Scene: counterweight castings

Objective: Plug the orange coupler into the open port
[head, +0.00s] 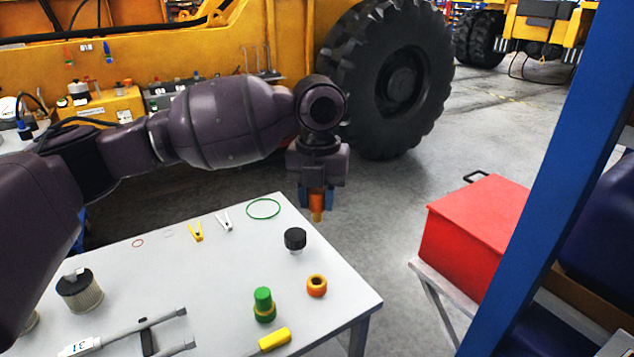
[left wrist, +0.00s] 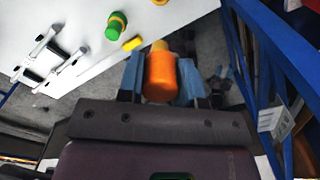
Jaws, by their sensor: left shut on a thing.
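My left gripper (head: 317,200) points down with its blue fingers shut on the orange coupler (head: 317,203). The coupler hangs upright, its narrower yellowish tip downward, apart from the table. It also shows between the fingers in the left wrist view (left wrist: 160,76). The open port (head: 317,286), an orange ring with a dark hole, stands on the white table near its right edge. In the head view the gripper appears above and beyond it. A black-capped round part (head: 295,239) stands between them in the picture. My right gripper is in neither view.
On the white table (head: 215,270) stand a green coupler (head: 264,304), a yellow piece (head: 275,339), a grey-handled tool (head: 140,332), a filter (head: 80,290), clips and a green ring (head: 263,208). A red box (head: 475,225) and a blue post (head: 550,165) are at right.

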